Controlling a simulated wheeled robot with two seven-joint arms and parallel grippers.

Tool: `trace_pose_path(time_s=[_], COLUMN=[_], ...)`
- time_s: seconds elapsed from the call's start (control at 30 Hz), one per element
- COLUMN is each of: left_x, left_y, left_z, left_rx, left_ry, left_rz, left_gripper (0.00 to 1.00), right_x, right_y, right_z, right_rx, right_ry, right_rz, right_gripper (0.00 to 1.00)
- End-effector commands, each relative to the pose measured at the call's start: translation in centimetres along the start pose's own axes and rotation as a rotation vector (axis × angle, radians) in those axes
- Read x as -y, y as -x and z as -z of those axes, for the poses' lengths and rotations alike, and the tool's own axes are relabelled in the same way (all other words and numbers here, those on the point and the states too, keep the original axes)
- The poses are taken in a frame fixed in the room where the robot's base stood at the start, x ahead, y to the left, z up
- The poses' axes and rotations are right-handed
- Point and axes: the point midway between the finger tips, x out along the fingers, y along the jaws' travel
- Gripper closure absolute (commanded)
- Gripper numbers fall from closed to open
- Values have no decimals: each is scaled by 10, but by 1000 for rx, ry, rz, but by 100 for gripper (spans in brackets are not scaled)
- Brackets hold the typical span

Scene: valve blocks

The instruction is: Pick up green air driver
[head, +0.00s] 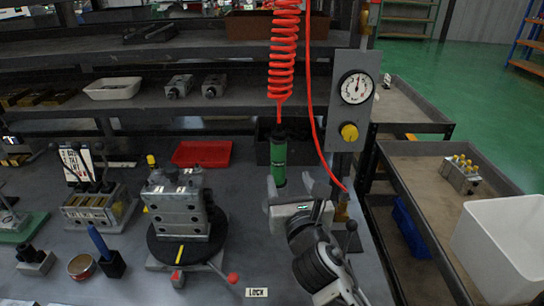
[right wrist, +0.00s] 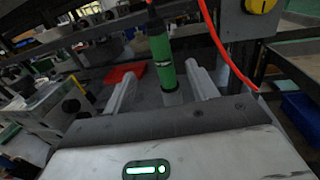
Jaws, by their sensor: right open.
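The green air driver (head: 279,160) hangs upright from a red coiled hose over the bench. It is a green cylinder with black upper part and a grey lower end. My right gripper (head: 289,188) is open, with its fingers either side of the driver's lower part in the head view. In the right wrist view the driver (right wrist: 162,60) stands between the two spread fingers (right wrist: 165,95), with visible gaps on both sides. Whether any finger touches it cannot be told, but none appears to. My left gripper is not in view.
A gauge panel with a yellow knob (head: 349,132) stands close right of the driver. A loose red hose (head: 316,120) runs down beside it. A valve block (head: 178,205) sits on a round fixture at left. A red tray (head: 202,153) lies behind. A shelf (head: 170,103) crosses behind.

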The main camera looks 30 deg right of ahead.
Motion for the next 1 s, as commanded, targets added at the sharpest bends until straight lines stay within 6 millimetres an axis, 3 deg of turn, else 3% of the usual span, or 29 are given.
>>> trace_pose_path(time_s=[0.13,0.3,0.57,0.83,1.0], left_x=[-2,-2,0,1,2], left_y=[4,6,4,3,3], left_z=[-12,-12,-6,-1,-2], left_rx=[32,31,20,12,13], left_ry=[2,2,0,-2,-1], left_rz=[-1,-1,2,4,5], left_gripper=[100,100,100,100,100], right_x=[0,0,0,-1,-1], right_y=[-35,-67,-87,-125,-135], right_z=[-3,-1,0,4,5], right_rx=[3,2,0,0,0], right_ry=[-1,0,0,-1,0], right_rz=[2,2,1,2,1], right_gripper=[42,42,42,42,42])
